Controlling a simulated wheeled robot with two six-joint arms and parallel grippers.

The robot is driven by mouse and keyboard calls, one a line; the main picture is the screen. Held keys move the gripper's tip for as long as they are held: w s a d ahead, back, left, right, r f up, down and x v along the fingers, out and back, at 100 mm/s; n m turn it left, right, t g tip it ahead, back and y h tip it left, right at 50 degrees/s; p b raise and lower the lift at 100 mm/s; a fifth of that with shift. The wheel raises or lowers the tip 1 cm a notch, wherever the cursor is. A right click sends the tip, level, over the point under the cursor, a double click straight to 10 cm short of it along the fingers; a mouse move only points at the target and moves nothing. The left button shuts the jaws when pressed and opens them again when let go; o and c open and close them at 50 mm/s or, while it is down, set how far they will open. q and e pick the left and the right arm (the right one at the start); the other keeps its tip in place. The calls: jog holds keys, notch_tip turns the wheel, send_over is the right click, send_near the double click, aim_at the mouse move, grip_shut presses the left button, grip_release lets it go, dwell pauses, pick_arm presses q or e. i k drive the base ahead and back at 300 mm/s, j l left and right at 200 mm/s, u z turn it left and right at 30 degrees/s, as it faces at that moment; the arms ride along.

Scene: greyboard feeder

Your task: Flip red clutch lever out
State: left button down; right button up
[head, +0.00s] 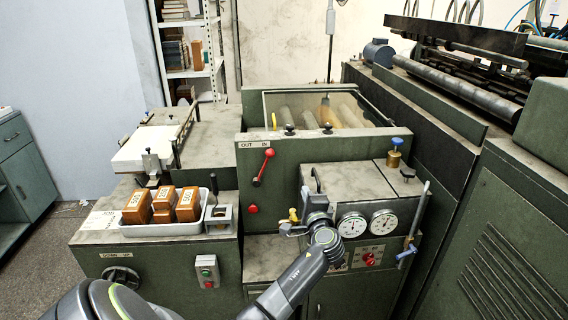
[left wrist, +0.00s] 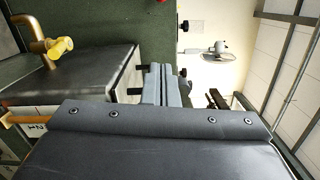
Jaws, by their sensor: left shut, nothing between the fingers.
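The red clutch lever (head: 263,168) is on the green front panel below the "OUT IN" plate (head: 255,145). Its ball end points up and leans right, toward the IN side. My left gripper (head: 311,188) is to the right of the lever and slightly lower, apart from it, in front of the gauge cabinet. In the left wrist view its two fingers (left wrist: 161,84) are together with nothing between them. The lever cannot be made out clearly in that view; only a bit of red shows at its top edge. My right gripper is not in view.
A yellow-handled brass valve (head: 293,214) is close to my left gripper; it also shows in the left wrist view (left wrist: 60,47). Two dials (head: 352,224) are on its right. A red knob (head: 252,209) is below the lever. A tray (head: 160,229) holds orange-brown blocks at left.

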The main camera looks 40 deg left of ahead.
aim_at(269, 153)
jog(key=i+j, duration=0.1)
jog(key=j, duration=0.35)
jog(key=i+j+z, duration=0.1)
jog(key=j, duration=0.35)
jog(key=i+j, duration=0.15)
jog(key=j, duration=0.35)
